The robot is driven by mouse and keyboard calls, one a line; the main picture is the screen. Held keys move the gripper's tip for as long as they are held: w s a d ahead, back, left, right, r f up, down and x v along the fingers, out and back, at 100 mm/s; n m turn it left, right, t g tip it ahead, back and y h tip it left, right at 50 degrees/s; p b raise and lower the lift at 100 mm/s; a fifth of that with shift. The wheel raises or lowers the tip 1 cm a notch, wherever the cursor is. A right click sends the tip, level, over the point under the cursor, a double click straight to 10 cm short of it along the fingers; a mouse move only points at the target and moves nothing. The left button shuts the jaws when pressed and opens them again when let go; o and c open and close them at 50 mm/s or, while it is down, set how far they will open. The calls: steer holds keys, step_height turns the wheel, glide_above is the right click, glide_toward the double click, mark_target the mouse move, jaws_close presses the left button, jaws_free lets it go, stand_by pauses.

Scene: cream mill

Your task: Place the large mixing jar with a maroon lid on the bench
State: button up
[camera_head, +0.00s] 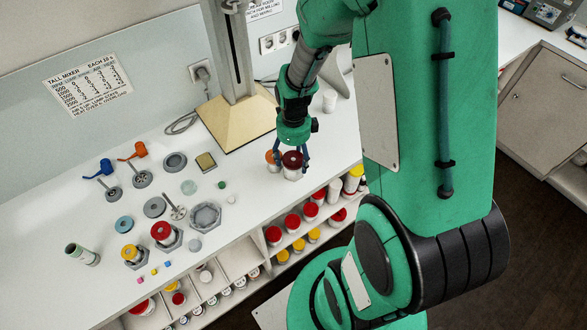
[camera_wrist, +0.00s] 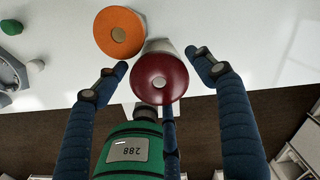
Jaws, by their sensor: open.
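The large mixing jar with a maroon lid (camera_head: 292,160) stands upright on the white bench (camera_head: 235,180), near its front edge. In the wrist view the maroon lid (camera_wrist: 160,78) shows from above, with a pale disc at its centre and part of the white jar body behind it. My gripper (camera_head: 291,155) is above and around the jar. Its blue fingers (camera_wrist: 160,62) are spread, one on each side of the lid, with visible gaps. Whether a finger touches the jar lower down I cannot tell.
An orange-lidded jar (camera_wrist: 119,33) stands close beside the maroon one, near the left finger. A mixer stand with a tan base (camera_head: 238,122) is behind. Shelves with several red-lidded jars (camera_head: 292,222) lie below the bench edge. Tools and rings fill the bench's left part.

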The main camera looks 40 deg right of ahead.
steer(key=shift+f, duration=1.6)
steer(key=c, duration=1.2)
steer(key=shift+r, duration=0.1)
steer(key=shift+r, duration=0.4)
step_height(320, 180, up, 3)
steer(key=shift+r, duration=0.1)
steer(key=s+a, duration=0.2)
steer(key=s, duration=0.5)
steer(key=s+a+p, duration=0.1)
steer(key=s+a, duration=0.1)
steer(key=s, duration=0.6)
steer(key=shift+s+a+r+p, duration=0.2)
steer(key=shift+a+r+p, duration=0.1)
steer(key=shift+a+r, duration=0.15)
